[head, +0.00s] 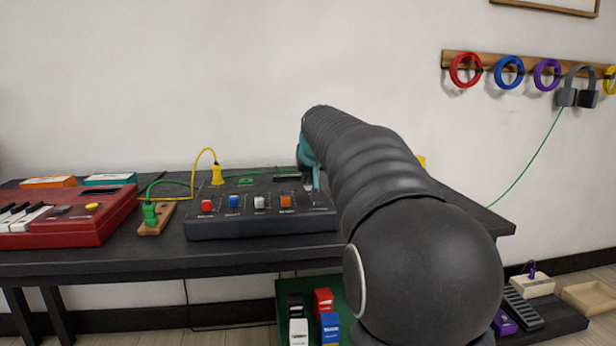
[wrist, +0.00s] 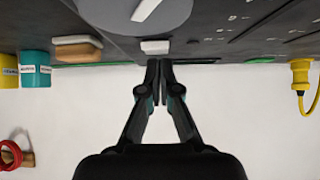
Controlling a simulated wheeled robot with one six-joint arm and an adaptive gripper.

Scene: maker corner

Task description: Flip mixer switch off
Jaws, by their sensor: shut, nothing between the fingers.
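The mixer (head: 262,224) is a dark box on the black table, with red, blue, white and orange caps along its front. My gripper (head: 308,186) is over its right back part in the head view, partly hidden by my arm. In the wrist view, my gripper (wrist: 164,62) is shut and empty. Its fingertips are right at a small white switch (wrist: 155,46) on the mixer's dark panel (wrist: 225,38). I cannot tell whether they touch it or which way it is set. A large dark knob with a white line (wrist: 146,10) lies beyond the switch.
A yellow plug (head: 216,175) stands at the mixer's back left; a green plug (head: 151,213) is on a wooden block (head: 160,222). A red keyboard (head: 75,220) is further left. In the wrist view, a teal container (wrist: 36,70) and wooden block (wrist: 77,50) sit left.

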